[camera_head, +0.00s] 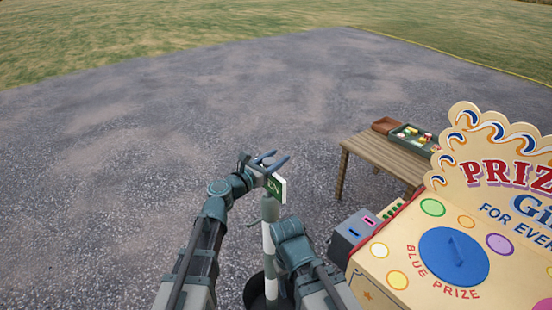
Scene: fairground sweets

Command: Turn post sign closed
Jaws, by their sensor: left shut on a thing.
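The post sign (277,188) is a small green plate with a pale mark and a white edge, at the top of a white and grey-green striped post (268,240). The post stands upright on a round black base (255,290). My left gripper (277,157) is at the sign's upper edge, shut on the sign, its fingers pointing up and right. The exact contact is too small to make out. My right arm is bent close to the right of the post and covers part of it; its gripper fingers do not show.
At right stands a cream prize stall (400,250) with a blue dial (453,256) and a grey box (350,235) beside it. Behind is a wooden table (375,150) with a brown box (385,125) and a green tray (398,137) of small items. Paving at left is clear.

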